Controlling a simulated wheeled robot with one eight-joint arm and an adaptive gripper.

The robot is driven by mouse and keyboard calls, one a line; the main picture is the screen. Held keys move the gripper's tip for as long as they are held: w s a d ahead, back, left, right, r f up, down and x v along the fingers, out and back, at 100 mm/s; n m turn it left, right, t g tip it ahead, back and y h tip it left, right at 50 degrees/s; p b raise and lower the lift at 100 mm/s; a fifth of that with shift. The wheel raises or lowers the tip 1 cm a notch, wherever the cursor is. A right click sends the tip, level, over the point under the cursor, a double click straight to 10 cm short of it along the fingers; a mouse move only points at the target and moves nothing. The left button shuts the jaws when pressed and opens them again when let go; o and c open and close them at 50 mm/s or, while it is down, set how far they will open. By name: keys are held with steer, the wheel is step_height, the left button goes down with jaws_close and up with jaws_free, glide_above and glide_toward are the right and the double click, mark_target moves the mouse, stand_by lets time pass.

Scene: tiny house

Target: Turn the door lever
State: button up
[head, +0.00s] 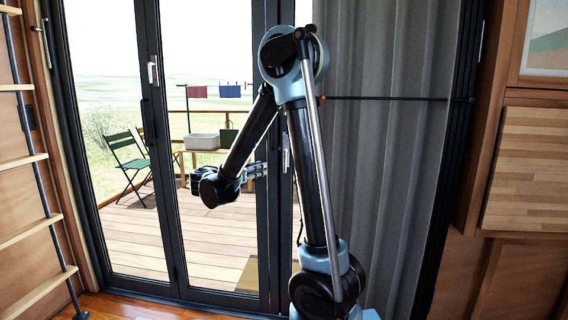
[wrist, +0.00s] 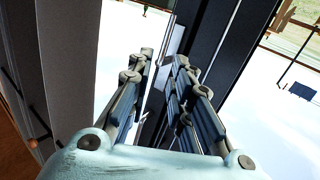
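The glass door has a dark frame. A pale lever fitting (head: 286,155) is on its dark upright, partly hidden by my arm in the head view. In the wrist view a pale upright fitting (wrist: 174,48) shows just beyond and between the fingertips; the lever's exact shape is hard to make out. My gripper (head: 263,168) is in front of the upright, pointing at it from the left. In the wrist view my gripper (wrist: 164,62) has a gap between its two fingers, with nothing clearly held. Whether a finger touches the lever I cannot tell.
Another pale handle (head: 152,71) is on the left door upright. A ladder (head: 30,160) stands at the left. Beyond the glass are a deck, a green chair (head: 128,158) and a bench.

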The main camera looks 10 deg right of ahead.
steer(key=x, duration=1.1)
steer(key=w+r+x, duration=0.1)
steer(key=x, duration=0.4)
steer(key=shift+w+a, duration=0.1)
steer(key=shift+a, duration=0.05)
jaws_close()
